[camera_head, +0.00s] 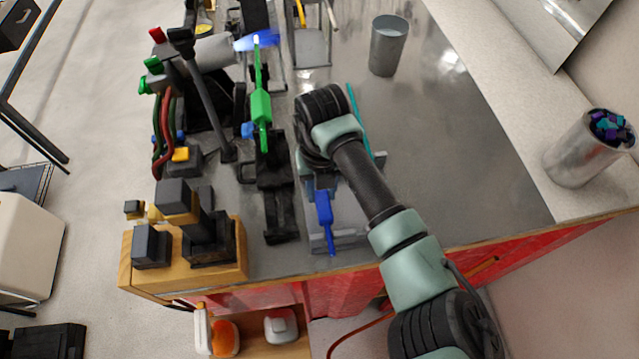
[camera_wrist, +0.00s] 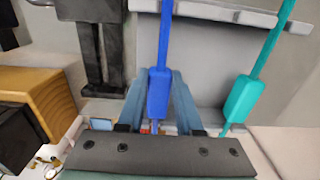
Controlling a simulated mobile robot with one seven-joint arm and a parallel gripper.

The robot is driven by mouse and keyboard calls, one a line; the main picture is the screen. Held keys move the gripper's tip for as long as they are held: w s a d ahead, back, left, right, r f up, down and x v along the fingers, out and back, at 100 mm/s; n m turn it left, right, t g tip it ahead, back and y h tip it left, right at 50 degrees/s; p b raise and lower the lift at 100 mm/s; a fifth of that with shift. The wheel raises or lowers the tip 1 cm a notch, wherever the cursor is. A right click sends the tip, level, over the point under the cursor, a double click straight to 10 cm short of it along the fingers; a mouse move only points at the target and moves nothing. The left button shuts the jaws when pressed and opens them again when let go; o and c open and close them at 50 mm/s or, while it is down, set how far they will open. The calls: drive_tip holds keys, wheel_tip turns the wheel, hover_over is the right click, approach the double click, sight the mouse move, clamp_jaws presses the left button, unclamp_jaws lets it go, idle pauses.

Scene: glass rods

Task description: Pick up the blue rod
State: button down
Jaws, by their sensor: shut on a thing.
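The blue rod (camera_head: 324,208) lies along the grey rack (camera_head: 348,235) near the table's front edge, with its thick middle part in plain view. In the wrist view the blue rod (camera_wrist: 158,95) stands between the two blue-grey fingers of my gripper (camera_wrist: 161,76). The fingers are closed on its thick part. The rod's upper end reaches the grey rack (camera_wrist: 215,12) in that view; I cannot tell whether it still rests there.
A teal rod (camera_wrist: 243,95) stands close to the right of my gripper; it also shows in the head view (camera_head: 354,112). A green rod (camera_head: 261,105) lies on a black stand to the left. A grey cup (camera_head: 388,46) stands behind. The tabletop at right (camera_head: 470,160) is clear.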

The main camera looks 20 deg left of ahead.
sight(321, 193)
wheel_tip(321, 193, up, 10)
drive_tip(key=b, duration=0.3)
drive_tip(key=c, duration=1.1)
unclamp_jaws()
clamp_jaws()
